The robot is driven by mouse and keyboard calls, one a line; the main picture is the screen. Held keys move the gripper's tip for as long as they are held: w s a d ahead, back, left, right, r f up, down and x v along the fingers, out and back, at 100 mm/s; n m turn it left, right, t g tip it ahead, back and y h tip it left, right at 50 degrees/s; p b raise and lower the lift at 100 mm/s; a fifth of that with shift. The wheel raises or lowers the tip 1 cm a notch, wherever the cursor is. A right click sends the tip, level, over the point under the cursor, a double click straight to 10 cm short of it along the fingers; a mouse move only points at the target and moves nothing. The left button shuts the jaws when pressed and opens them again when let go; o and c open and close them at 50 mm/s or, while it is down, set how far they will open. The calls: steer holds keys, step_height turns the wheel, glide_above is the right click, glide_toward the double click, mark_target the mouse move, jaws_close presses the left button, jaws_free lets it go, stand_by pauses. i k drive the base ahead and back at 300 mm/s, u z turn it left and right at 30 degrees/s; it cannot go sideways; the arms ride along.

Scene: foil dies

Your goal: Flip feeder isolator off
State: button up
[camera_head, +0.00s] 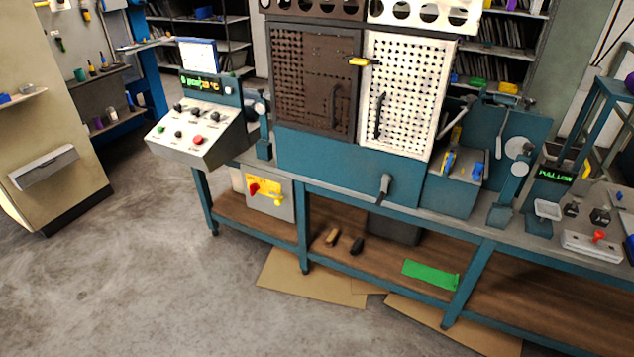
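A grey switch box (270,206) with a yellow plate hangs under the left end of the teal bench, below the control console; it looks like the feeder isolator. A red handle (254,188) sits on the left of the yellow plate. A small yellow piece (278,200) sticks out at the plate's lower right. The handle's exact angle and any markings are too small to read. My gripper is not in view.
The sloped control console (203,133) with knobs and a lit display stands above the box. The teal bench (290,232) has a lower wooden shelf with a green cloth (430,274). Cardboard (312,280) lies on the floor. The concrete floor in front left is clear.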

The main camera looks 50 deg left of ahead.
mark_target(254, 188)
steer(key=u, duration=2.6)
steer(key=i, duration=0.85)
steer(key=u, duration=0.6)
steer(key=i, duration=1.5)
steer(key=z, duration=0.55)
steer(key=i, duration=0.65)
steer(key=z, duration=0.2)
